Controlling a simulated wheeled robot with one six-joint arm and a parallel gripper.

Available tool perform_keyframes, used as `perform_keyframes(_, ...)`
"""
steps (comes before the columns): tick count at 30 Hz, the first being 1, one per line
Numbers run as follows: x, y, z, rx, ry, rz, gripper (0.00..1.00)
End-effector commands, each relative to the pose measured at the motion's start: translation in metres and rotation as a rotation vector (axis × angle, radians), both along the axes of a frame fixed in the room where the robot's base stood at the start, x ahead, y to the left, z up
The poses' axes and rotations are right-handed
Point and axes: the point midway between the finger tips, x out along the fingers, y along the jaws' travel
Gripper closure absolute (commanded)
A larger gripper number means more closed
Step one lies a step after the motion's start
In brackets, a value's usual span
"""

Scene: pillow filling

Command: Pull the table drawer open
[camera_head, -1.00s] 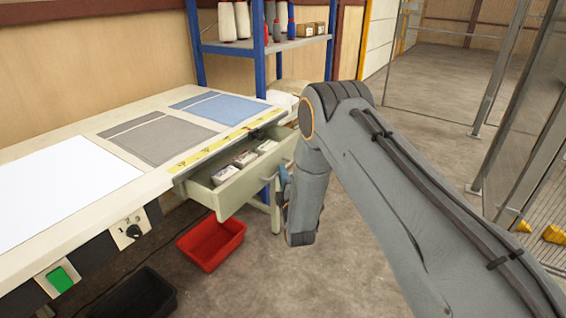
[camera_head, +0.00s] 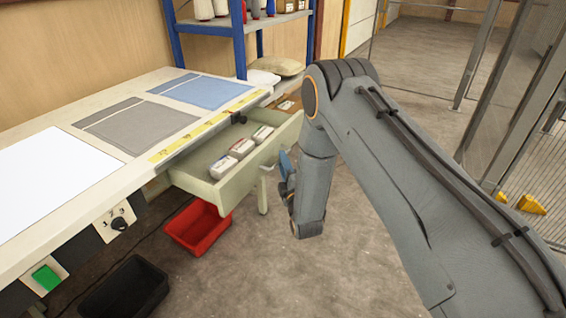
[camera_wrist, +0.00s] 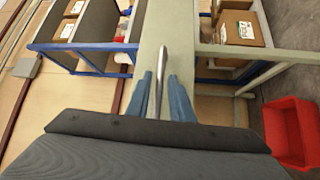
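The pale green table drawer (camera_head: 243,183) stands pulled out from under the work table's (camera_head: 98,97) edge, with its inside in sight. Its front panel also shows as a pale strip in the wrist view (camera_wrist: 182,35). The metal handle (camera_wrist: 161,70) runs between the two blue fingers of my gripper (camera_wrist: 160,92), which are closed around it.
Several small white packs (camera_head: 241,149) lie in the drawer. A red bin (camera_head: 197,228) and a black bin (camera_head: 125,290) stand on the floor below the table. A blue-framed shelf (camera_head: 240,40) stands behind. A mesh fence (camera_head: 520,110) is at right. Floor in front of the drawer is clear.

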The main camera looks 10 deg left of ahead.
Motion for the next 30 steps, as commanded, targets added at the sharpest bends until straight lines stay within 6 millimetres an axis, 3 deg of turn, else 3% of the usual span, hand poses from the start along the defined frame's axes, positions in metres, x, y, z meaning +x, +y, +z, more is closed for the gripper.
perform_keyframes(11, -0.002, -0.001, -0.001, 0.0, 0.001, 0.001, 0.72)
perform_keyframes(24, -0.058, -0.027, -0.01, -0.001, 0.003, 0.0, 0.72)
perform_keyframes(30, -0.07, -0.033, -0.01, 0.0, 0.0, 0.0, 0.72)
